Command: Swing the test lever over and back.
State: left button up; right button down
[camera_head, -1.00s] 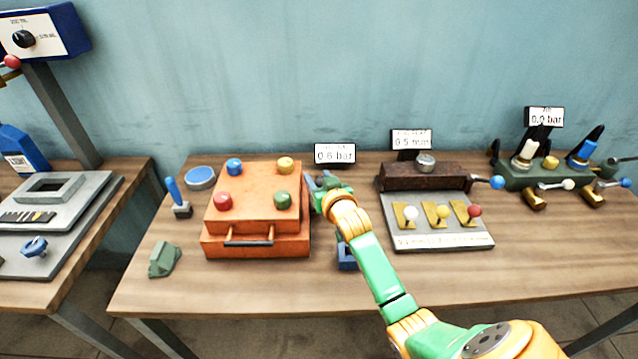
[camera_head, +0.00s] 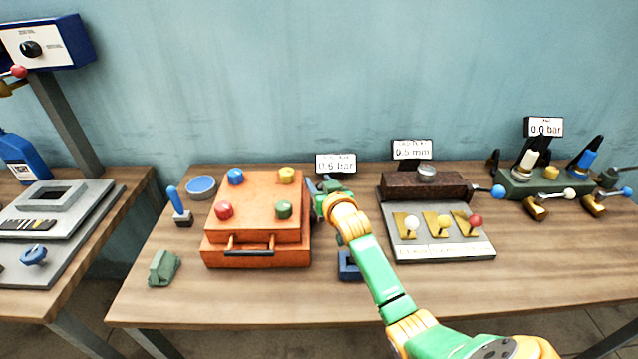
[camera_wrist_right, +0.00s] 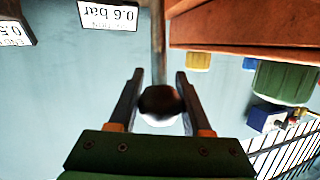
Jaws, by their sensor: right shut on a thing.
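The test lever shows in the right wrist view as a dark round knob (camera_wrist_right: 160,103) on a thin rod (camera_wrist_right: 158,40). My right gripper (camera_wrist_right: 159,78) has one finger on each side of the knob and is shut on it. In the head view my right gripper (camera_head: 326,186) is beside the orange box, just below the 0.6 bar display (camera_head: 336,164). My own arm and gripper hide most of the lever there. My left gripper is not in view.
The orange box (camera_head: 222,246) with coloured knobs stands close on the left of my gripper. A blue block (camera_head: 348,268) lies partly behind my arm. A plate with three small levers (camera_head: 450,251) stands to the right.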

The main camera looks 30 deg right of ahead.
jog(key=shift+s+f, duration=0.1)
jog(key=shift+f, duration=0.3)
jog(key=c, duration=0.6)
grip_release()
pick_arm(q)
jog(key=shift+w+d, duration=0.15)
pick_arm(e)
jog(key=shift+w+d, duration=0.2)
jog(key=shift+w, duration=0.05)
jog(key=v, duration=0.7)
